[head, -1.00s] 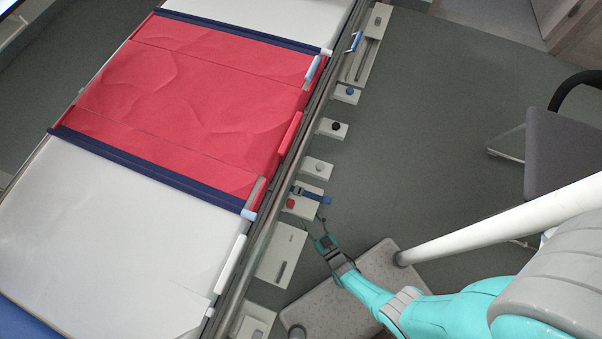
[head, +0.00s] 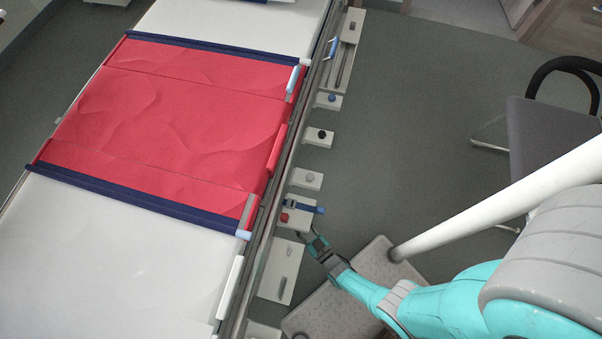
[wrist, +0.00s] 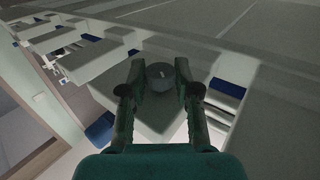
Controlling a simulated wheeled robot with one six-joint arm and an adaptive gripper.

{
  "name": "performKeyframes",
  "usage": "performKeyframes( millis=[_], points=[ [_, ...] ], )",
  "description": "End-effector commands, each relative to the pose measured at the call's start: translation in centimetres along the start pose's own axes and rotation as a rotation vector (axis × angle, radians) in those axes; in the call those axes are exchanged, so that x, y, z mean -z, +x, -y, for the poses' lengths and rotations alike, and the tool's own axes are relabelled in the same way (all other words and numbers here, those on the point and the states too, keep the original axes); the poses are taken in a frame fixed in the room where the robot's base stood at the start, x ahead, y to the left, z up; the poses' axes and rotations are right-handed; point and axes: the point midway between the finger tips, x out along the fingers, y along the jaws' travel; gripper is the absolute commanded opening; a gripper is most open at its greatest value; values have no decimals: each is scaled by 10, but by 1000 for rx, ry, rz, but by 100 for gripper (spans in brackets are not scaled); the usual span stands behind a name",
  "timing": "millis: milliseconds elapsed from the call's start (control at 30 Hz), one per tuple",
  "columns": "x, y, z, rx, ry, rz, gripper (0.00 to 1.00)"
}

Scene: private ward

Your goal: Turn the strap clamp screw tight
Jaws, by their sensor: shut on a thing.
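My gripper (wrist: 159,82) is shut on a round grey knob (wrist: 160,74), which I take for the clamp screw. The knob has a pale mark on its face, and a fingertip lies on each side of it. In the head view my gripper (head: 308,236) is at the lower edge of a pale bracket (head: 300,223) on the bed's side rail. The bracket carries a blue strap (head: 306,206) with a dark buckle and a red knob (head: 284,218). The screw itself cannot be made out in the head view.
More pale brackets line the rail, with a grey knob (head: 310,178), a black knob (head: 322,134) and a blue knob (head: 332,98). A bed with a red cover (head: 170,110) fills the left. A grey chair (head: 550,145) stands at the right.

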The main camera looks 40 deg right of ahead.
Motion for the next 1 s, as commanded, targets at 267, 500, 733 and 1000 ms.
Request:
performKeyframes(
  millis=[267,500,733,1000],
  points=[
    [0,1,-2,29,-1,-1,0],
    [0,1,-4,88,-2,-2,0],
    [0,1,-5,159,-2,-1,0],
    [0,1,-6,244,-1,-1,0]
  ],
)
